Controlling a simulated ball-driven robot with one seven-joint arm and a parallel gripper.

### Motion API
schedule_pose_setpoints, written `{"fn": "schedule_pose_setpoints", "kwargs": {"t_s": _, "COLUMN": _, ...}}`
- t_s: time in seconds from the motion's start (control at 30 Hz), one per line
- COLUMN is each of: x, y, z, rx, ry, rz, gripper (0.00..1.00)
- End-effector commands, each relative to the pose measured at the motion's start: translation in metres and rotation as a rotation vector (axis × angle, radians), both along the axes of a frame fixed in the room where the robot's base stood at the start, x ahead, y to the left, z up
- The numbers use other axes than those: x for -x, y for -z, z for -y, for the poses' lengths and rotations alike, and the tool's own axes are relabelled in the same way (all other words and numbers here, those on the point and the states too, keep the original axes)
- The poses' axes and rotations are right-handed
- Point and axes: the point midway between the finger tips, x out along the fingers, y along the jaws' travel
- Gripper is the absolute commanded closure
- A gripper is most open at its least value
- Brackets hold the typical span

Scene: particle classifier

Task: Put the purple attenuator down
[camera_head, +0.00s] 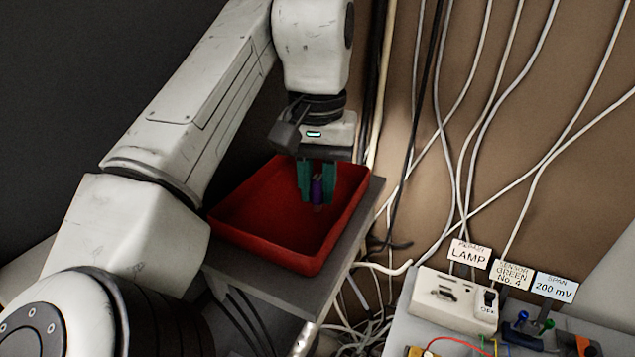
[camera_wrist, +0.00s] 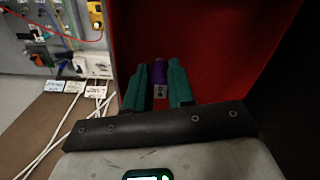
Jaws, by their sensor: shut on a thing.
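The purple attenuator (camera_head: 317,191) is a small purple cylinder with a metal end. It is held between the green fingers of my gripper (camera_head: 317,190), inside the outline of the red tray (camera_head: 262,259). In the wrist view the attenuator (camera_wrist: 160,72) sits between the tips of my gripper (camera_wrist: 160,78), with the red tray (camera_wrist: 215,35) behind it. The gripper is shut on it. I cannot tell whether its lower end touches the tray floor. The tray looks otherwise empty.
The tray stands on a grey stand (camera_head: 290,288). Loose cables hang on the brown wall to the right. A grey bench with a lamp switch box (camera_head: 455,300), labels and coloured plugs is at the lower right.

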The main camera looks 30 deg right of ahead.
Motion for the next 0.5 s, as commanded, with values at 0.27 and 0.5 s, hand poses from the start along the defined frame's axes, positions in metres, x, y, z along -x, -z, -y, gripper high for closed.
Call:
{"fn": "schedule_pose_setpoints", "kwargs": {"t_s": 0.27, "x": 0.0, "y": 0.006, "z": 0.0001, "rx": 0.0, "ry": 0.0, "rz": 0.0, "gripper": 0.75}}
{"fn": "schedule_pose_setpoints", "kwargs": {"t_s": 0.5, "x": -0.0001, "y": 0.0059, "z": 0.0001, "rx": 0.0, "ry": 0.0, "rz": 0.0, "gripper": 0.52}}
